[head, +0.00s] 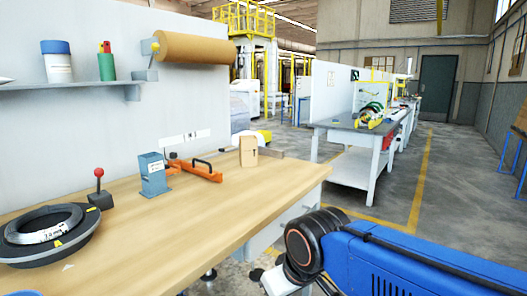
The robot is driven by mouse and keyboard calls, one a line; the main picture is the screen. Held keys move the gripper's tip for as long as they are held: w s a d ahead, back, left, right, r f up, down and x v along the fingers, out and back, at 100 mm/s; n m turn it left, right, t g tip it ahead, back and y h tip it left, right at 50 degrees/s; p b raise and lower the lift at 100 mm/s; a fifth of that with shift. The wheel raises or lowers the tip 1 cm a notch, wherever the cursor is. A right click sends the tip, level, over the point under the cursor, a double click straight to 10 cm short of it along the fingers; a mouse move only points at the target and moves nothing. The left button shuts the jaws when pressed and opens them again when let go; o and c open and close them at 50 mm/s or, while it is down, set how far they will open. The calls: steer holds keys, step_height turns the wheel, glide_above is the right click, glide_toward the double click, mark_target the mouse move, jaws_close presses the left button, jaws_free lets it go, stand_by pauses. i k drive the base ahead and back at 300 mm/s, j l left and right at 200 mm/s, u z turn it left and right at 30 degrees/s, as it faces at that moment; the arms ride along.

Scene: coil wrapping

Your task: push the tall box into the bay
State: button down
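The tall box (249,151) is a tan upright block with a small dark mark on its front. It stands near the far right end of the wooden workbench (215,225). A low greyish-brown bar (271,153) lies just behind it to the right. I cannot tell for certain which part of the bench is the bay. My blue arm reaches in at the lower right, off the bench's front edge and well away from the box. My gripper is not in view.
An orange clamp-like tool (203,171), a blue-grey holder (154,176), a red-knobbed lever (99,187) and a black ring with a coil (45,235) stand on the bench. Bare wood lies in front of the box. A paper roll (195,48) hangs above.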

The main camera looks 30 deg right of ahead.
mark_target(248, 144)
steer(key=i+l, duration=0.1)
steer(key=l, duration=0.45)
steer(key=i+l, duration=0.15)
steer(key=l, duration=0.45)
steer(key=i+l+u, duration=0.1)
steer(key=l, duration=0.45)
steer(key=i+l, duration=0.15)
steer(key=l, duration=0.4)
